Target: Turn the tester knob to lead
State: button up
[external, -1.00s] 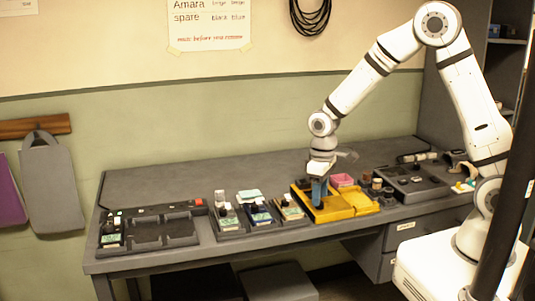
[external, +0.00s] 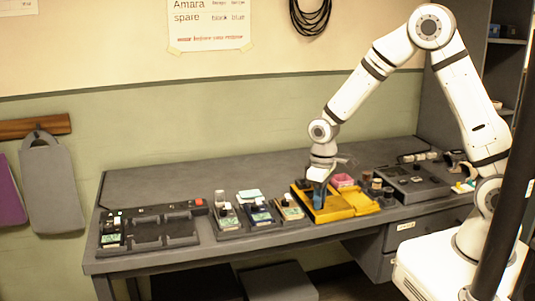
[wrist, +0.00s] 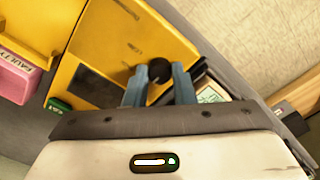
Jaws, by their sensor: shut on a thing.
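The yellow tester (external: 338,207) stands on the bench right of its middle, and its yellow face (wrist: 110,45) fills the upper left of the wrist view. The black round knob (wrist: 159,70) shows in the wrist view between the two blue fingertips. My gripper (wrist: 158,84) is shut on the knob, one finger on each side. In the external view my gripper (external: 319,196) points down onto the tester and hides the knob. Lettering runs along the tester's face, too blurred to read. I cannot tell the knob's setting.
A pink box (wrist: 14,78) marked "FAULTY" and a green label (wrist: 58,105) lie beside the tester. Trays with modules (external: 258,214) stand to its left, and a dark tray (external: 412,182) to its right. The back of the bench (external: 230,177) is clear.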

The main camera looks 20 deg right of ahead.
jog(key=shift+m, duration=0.3)
grip_shut()
jog(key=m+b, duration=0.1)
jog(key=m, duration=0.2)
jog(key=m+b, duration=0.1)
jog(key=m, duration=0.4)
jog(key=m+b, duration=0.1)
jog(key=m, duration=0.3)
jog(key=m+b, duration=0.1)
jog(key=m, duration=0.3)
jog(key=shift+m, duration=0.6)
jog(key=o, duration=1)
grip_release()
jog(key=shift+r, duration=0.1)
